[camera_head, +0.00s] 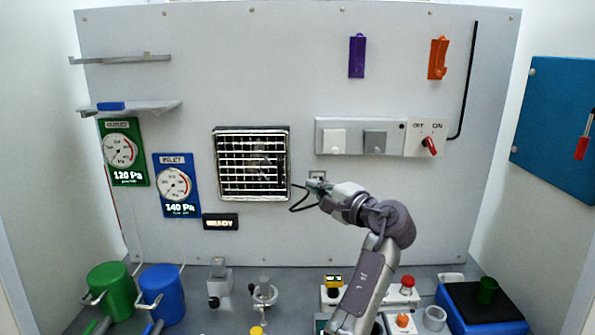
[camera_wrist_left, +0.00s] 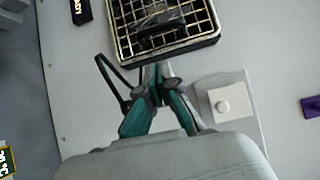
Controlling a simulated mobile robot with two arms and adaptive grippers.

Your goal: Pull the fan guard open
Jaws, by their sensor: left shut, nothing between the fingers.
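The fan guard (camera_head: 252,164) is a black frame with a pale wire grid on the back wall, with a dark fan behind it. It looks flush with the wall. It also shows at the top of the left wrist view (camera_wrist_left: 212,42). My left gripper (camera_head: 297,187) is at the guard's lower right edge, outside the frame. In the left wrist view its green-sided fingers (camera_wrist_left: 158,72) are together and empty, close to the frame; I cannot tell whether they touch it. A thin black loop (camera_wrist_left: 107,75) is beside the fingers. My right gripper is not in view.
A switch panel (camera_head: 354,121) is on the wall right of the guard, with a red-handled switch (camera_head: 430,146). A READY sign (camera_head: 221,222) and gauge boards (camera_head: 176,186) are to the left. Green (camera_head: 111,291) and blue (camera_head: 162,294) canisters and small fixtures stand on the bench.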

